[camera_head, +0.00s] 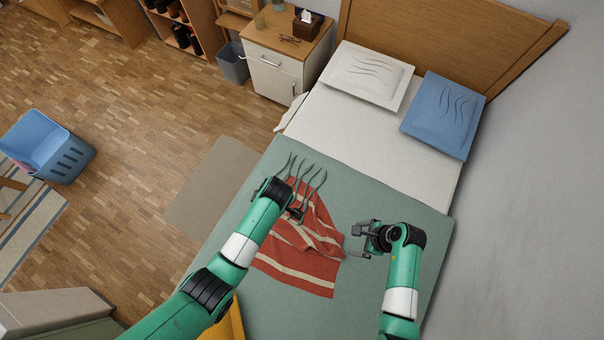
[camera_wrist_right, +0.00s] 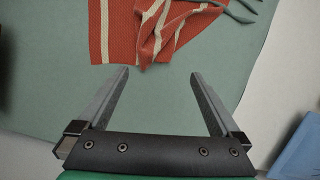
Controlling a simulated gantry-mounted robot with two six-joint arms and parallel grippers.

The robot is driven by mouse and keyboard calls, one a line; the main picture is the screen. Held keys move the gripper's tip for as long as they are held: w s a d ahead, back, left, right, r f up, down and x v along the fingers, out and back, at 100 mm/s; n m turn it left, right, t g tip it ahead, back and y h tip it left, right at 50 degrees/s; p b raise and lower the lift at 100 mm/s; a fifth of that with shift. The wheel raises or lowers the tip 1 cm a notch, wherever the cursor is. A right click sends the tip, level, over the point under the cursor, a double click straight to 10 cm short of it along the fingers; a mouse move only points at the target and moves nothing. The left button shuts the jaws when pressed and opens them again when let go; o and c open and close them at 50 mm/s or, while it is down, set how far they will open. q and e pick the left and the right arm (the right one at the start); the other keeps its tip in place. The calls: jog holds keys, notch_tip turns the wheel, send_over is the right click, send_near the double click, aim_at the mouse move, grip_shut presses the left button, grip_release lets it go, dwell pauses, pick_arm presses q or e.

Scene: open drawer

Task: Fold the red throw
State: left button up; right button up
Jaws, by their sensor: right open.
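The red throw (camera_head: 322,268) with cream stripes lies on the green bed cover. It is rumpled, with its near part flatter and its far part bunched. In the right wrist view the throw (camera_wrist_right: 122,45) lies beyond the fingertips. My right gripper (camera_head: 354,243) is open and empty just right of the throw; its spread fingers also show in the wrist view (camera_wrist_right: 158,74). My left gripper (camera_head: 296,213) is over the throw's upper left part, which the arm partly hides. I cannot tell whether its fingers are apart or hold cloth.
A white pillow (camera_head: 366,73) and a blue pillow (camera_head: 441,113) lie at the headboard (camera_head: 440,35). A nightstand (camera_head: 277,75) stands left of the bed. A wall (camera_head: 530,200) borders the right side.

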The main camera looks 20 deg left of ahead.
jog(key=p+v, duration=0.4)
jog(key=v, duration=0.7)
jog(key=shift+r, duration=0.3)
